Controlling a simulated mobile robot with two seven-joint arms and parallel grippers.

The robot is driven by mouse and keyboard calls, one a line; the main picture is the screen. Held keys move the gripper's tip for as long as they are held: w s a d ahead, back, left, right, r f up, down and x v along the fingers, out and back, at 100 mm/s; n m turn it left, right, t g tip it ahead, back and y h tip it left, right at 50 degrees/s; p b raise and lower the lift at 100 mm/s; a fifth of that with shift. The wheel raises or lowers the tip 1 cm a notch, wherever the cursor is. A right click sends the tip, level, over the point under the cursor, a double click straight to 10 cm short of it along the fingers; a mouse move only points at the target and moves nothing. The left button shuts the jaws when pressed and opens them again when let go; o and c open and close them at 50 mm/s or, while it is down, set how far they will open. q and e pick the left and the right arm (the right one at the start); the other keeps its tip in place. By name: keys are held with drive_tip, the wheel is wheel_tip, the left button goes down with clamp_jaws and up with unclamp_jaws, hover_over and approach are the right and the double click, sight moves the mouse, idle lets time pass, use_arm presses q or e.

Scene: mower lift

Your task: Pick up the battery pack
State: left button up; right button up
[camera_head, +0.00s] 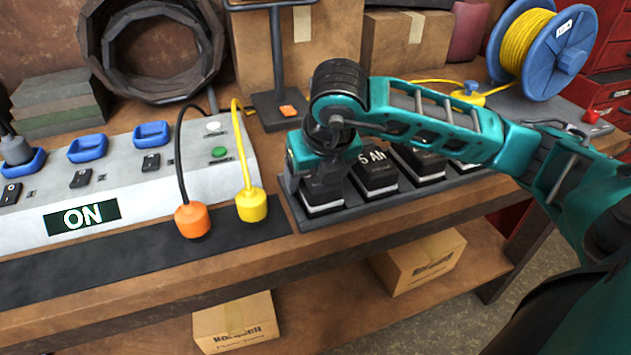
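Several dark battery packs stand in a row in a grey tray (290,208) on the workbench. One pack (374,176) is marked "5 Ah", and another pack (418,163) stands to its right. My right arm reaches in from the right, above the row. My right gripper (322,178) points down at the leftmost pack (323,208), covering most of it. The fingers are dark against the dark pack, so I cannot tell whether they are closed on it. That pack appears to sit in the tray. My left gripper is out of view.
A grey power station (120,190) with an "ON" display stands left of the tray. An orange plug (192,220) and a yellow plug (251,206) hang at its front. A black stand (280,105), cardboard boxes and a blue cable reel (545,50) are behind.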

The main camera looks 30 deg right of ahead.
drive_tip(key=c, duration=1)
drive_tip(key=shift+c, duration=0.3)
drive_tip(key=shift+r, duration=0.1)
